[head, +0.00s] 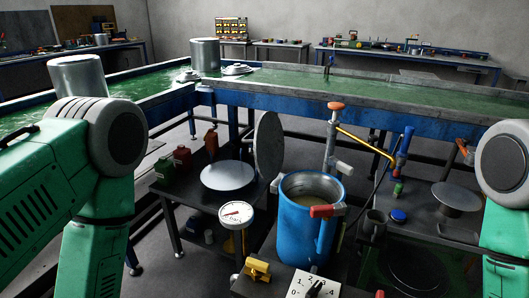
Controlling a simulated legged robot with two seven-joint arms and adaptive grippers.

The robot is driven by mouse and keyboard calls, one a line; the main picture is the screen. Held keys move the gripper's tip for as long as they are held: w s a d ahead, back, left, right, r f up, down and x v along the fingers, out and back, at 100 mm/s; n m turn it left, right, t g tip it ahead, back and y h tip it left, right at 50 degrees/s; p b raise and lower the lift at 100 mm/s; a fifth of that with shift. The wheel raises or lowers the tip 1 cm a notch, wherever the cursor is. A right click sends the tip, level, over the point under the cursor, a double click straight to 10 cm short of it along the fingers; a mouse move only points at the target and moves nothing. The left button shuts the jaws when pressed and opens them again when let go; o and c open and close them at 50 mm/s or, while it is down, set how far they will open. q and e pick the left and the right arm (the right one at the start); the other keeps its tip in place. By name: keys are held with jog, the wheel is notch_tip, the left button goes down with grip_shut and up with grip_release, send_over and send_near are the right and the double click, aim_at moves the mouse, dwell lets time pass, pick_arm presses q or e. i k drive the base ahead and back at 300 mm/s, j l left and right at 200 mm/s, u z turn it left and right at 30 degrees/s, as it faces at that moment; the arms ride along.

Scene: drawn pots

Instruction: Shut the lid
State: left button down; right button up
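A blue pot (300,225) with a metal rim stands in the lower middle, its top open and a pale brownish content visible inside. A round grey lid (268,147) stands upright, nearly edge-on, behind and left of the pot's rim, clear of the opening. A red clamp-like handle (326,211) sits at the front right of the rim. Green and grey links of my arms show at the left and right edges. Neither gripper is in view, so I cannot see whether they are open or shut.
A pressure gauge (236,215) and yellow valve (257,269) stand left of the pot. An orange-topped pipe (332,140) rises behind it. A flat metal disc (228,175) lies on the dark side table.

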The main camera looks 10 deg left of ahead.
aim_at(269, 141)
jog(key=i+j+z, duration=0.15)
jog(key=j, duration=0.2)
jog(key=i+j+z, duration=0.1)
jog(key=i+j, duration=0.2)
jog(key=i+j+z, duration=0.15)
jog(key=j, duration=0.25)
jog(key=i+j+z, duration=0.1)
jog(key=j, duration=0.3)
jog(key=i, duration=0.2)
